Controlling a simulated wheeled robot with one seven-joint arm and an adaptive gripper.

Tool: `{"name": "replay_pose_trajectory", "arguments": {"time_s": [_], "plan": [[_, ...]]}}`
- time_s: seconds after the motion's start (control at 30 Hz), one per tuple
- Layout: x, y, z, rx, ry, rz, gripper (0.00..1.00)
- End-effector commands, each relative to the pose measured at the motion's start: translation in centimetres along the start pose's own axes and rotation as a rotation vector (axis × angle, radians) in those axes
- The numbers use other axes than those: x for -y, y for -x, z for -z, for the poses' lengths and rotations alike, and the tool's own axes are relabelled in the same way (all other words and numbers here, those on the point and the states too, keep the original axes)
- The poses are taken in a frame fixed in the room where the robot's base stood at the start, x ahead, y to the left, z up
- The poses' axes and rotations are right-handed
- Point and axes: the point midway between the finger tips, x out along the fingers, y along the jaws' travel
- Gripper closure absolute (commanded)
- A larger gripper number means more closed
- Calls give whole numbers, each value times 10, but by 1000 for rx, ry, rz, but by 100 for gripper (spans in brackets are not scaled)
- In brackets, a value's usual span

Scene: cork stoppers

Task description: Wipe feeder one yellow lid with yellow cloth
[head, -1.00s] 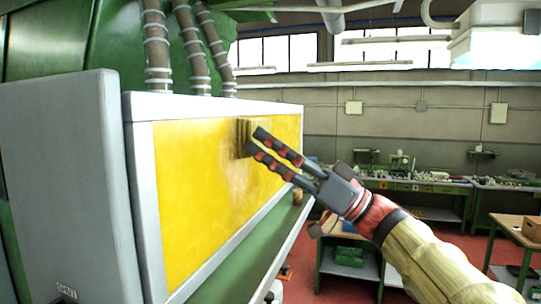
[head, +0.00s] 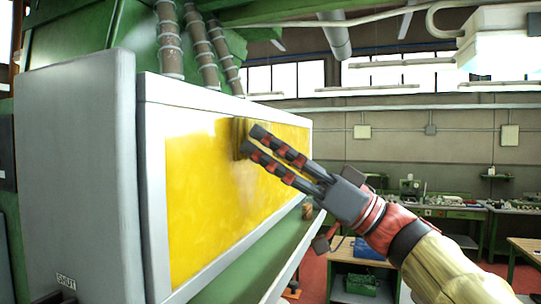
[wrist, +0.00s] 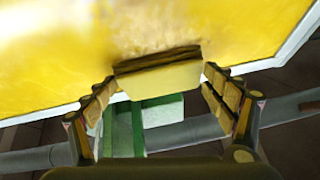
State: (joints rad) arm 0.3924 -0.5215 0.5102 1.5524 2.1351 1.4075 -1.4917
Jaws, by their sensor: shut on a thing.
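The yellow lid (head: 205,200) is a large upright panel in a pale frame on the machine's front. It has a brownish smear near its middle and a pale, whitish patch along its upper part. My gripper (head: 250,139) reaches in from the right and is shut on the yellow cloth (head: 237,140), a folded pad with a dark brownish edge. The cloth lies against the lid's upper middle. In the wrist view the cloth (wrist: 160,80) sits between the fingertips, its dark edge at the lid's surface (wrist: 60,60), beside brown specks.
A grey box (head: 80,170) stands left of the lid. A green ledge (head: 250,275) runs below it, with a small brown cylinder (head: 308,211) near its far end. Ribbed pipes (head: 197,40) rise above.

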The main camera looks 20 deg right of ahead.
Motion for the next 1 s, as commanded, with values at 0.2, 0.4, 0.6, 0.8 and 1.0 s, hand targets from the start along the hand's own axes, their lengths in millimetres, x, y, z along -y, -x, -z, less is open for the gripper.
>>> {"name": "replay_pose_trajectory", "arguments": {"time_s": [0.2,0.4,0.6,0.8,1.0], "plan": [[14,1,-6,0,1,3,36],[29,-1,-9,0,1,4,36],[36,-2,-8,1,-1,3,36],[45,-2,-11,1,1,4,36],[61,-1,-14,1,2,4,36]]}}
